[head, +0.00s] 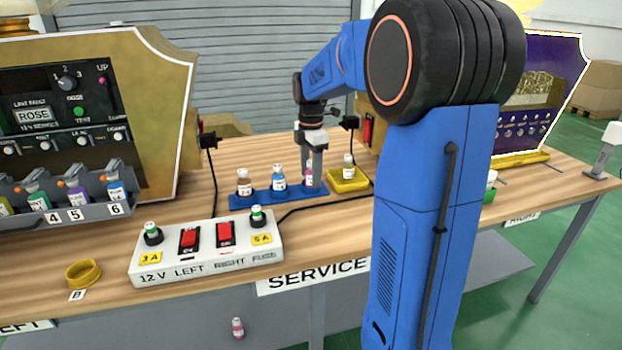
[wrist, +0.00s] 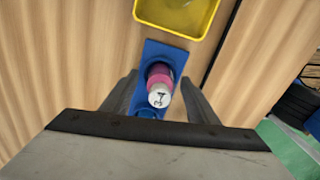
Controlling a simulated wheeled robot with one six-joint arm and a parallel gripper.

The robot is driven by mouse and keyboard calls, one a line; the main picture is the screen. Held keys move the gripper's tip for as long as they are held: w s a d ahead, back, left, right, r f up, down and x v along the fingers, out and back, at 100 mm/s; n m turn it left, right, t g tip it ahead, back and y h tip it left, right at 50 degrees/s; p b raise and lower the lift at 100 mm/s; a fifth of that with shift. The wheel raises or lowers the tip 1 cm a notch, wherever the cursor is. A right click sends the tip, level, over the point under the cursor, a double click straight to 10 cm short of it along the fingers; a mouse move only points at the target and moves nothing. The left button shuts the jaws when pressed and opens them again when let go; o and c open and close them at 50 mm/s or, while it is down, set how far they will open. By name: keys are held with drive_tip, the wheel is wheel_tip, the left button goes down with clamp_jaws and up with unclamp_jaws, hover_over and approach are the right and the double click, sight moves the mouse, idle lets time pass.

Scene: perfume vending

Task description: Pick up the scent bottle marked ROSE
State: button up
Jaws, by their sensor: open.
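A pink bottle (head: 309,173) with a white cap stands at the right end of the blue rack (head: 236,202). In the wrist view the pink bottle (wrist: 160,72) sits between the fingers of my gripper (wrist: 158,82), its cap bearing a dark mark like a 3. My gripper (head: 314,180) is open around it, pointing down, and partly hides it in the head view. I cannot read ROSE on any bottle. A brown-red bottle (head: 244,184) and a blue bottle (head: 279,179) stand in the same rack. Another pink bottle (head: 238,328) is below the table.
A yellow tray (head: 348,184) with a bottle stands just right of the rack. A white switch box (head: 207,262) with red switches is in front, with black cables nearby. The left machine displays ROSE (head: 34,115). A yellow ring (head: 83,273) lies at front left.

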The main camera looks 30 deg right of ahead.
drive_tip(key=c, duration=1.2)
